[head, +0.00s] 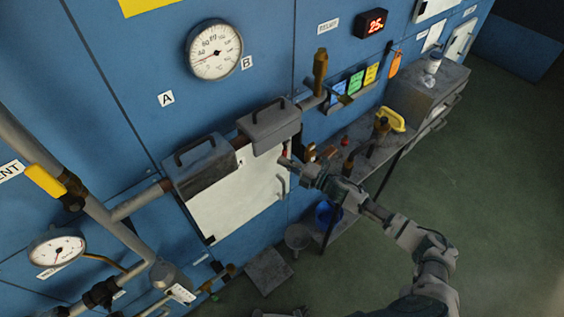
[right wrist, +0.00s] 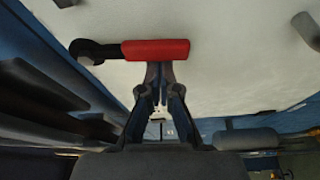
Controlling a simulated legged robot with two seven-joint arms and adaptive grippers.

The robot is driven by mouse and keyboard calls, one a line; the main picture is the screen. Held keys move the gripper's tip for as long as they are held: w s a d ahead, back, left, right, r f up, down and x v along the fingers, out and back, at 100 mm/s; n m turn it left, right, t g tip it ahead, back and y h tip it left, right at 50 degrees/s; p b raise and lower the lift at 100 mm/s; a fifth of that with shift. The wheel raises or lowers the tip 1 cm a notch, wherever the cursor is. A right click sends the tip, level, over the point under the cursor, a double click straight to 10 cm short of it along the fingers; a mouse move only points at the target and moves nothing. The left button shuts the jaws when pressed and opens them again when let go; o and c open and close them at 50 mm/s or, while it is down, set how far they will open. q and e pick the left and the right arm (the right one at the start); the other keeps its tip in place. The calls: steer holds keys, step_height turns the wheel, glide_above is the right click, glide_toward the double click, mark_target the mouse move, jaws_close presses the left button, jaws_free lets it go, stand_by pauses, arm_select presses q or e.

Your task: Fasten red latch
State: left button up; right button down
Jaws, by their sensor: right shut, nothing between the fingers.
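The red latch (right wrist: 157,49) shows in the right wrist view as a red grip on a dark pivoted arm, lying level across a pale panel. My right gripper (right wrist: 157,72) is shut and empty, its fingertips right at the lower edge of the red grip; I cannot tell whether they touch. In the head view my right gripper (head: 286,162) is at the right edge of the white door panel (head: 235,200), and the latch is mostly hidden there. My left gripper is not in view.
Grey boxes with handles (head: 270,127) stick out above the panel. A shelf (head: 365,150) with valves and a yellow-handled part (head: 391,119) stands to the right. Pipes and a gauge (head: 55,249) are at the left. The floor (head: 460,200) at the right is clear.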

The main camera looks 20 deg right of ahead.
steer(key=shift+w+d+f, duration=0.15)
steer(key=shift+d, duration=0.35)
stand_by(0.4)
